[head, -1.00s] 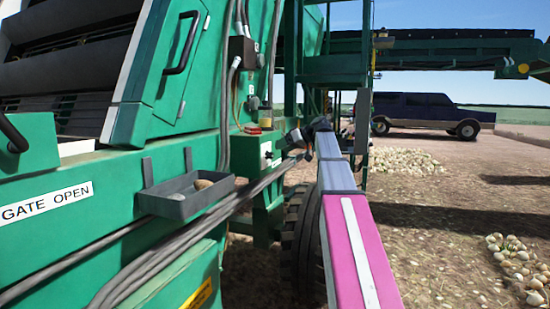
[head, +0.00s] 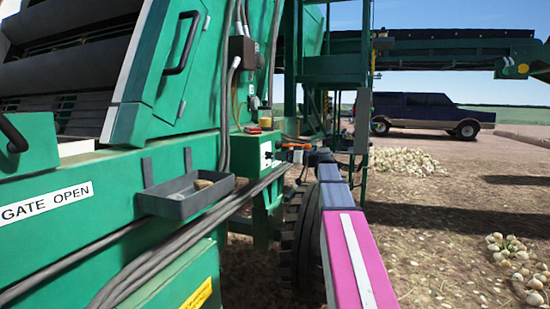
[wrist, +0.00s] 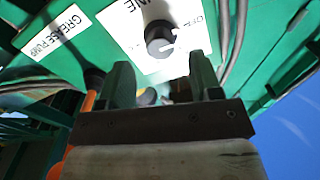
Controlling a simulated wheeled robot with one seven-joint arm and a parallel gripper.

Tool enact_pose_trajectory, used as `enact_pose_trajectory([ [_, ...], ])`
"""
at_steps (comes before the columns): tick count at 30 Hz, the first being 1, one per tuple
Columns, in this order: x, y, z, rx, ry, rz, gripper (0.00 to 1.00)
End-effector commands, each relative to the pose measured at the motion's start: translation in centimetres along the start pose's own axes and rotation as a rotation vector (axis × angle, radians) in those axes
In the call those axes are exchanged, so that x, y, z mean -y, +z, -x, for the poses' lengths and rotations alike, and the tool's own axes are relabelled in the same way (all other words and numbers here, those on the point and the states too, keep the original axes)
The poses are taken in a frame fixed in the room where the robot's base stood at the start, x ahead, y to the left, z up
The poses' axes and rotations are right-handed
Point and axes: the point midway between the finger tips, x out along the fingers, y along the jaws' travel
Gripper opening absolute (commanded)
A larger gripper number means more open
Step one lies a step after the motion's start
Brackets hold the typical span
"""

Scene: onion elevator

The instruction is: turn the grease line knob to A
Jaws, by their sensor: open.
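The grease line knob (wrist: 160,38) is a round black knob with a pale pointer mark. It sits on a white plate (wrist: 150,68) whose visible lettering includes "NE" and "OFF"; no "A" is readable. In the head view the plate (head: 266,155) is small, on the green box beside the machine. My gripper (wrist: 163,72) is open, its two dark fingers below the knob in the wrist view, with nothing held between them. The fingers appear apart from the knob. In the head view my gripper (head: 290,157) is small, just right of the plate.
A "GREASE PUMP" label (wrist: 57,36) is left of the knob plate, with an orange handle (wrist: 85,118) below it, close to my left finger. Grey hoses (wrist: 232,40) run right of the plate. A grey tray (head: 185,196) hangs on the machine's side.

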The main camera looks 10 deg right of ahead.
Motion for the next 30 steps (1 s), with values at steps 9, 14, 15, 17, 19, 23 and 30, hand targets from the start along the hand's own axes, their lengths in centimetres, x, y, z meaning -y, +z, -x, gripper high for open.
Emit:
enact_pose_trajectory([
  [9, 0.0, 0.0, -3.3, 0.0, 0.0, -0.001, 0.58],
  [14, 0.0, 0.0, -3.5, 0.0, 0.001, -0.001, 0.58],
  [15, 0.0, 0.0, -3.5, 0.0, 0.001, -0.001, 0.58],
  [17, 0.0, 0.0, -3.5, 0.0, 0.001, -0.001, 0.58],
  [19, 0.0, 0.0, -3.5, 0.0, 0.001, -0.001, 0.58],
  [23, 0.0, 0.0, -3.5, 0.0, 0.001, -0.001, 0.16],
  [30, 0.0, 0.0, -3.5, 0.0, 0.001, -0.005, 0.09],
])
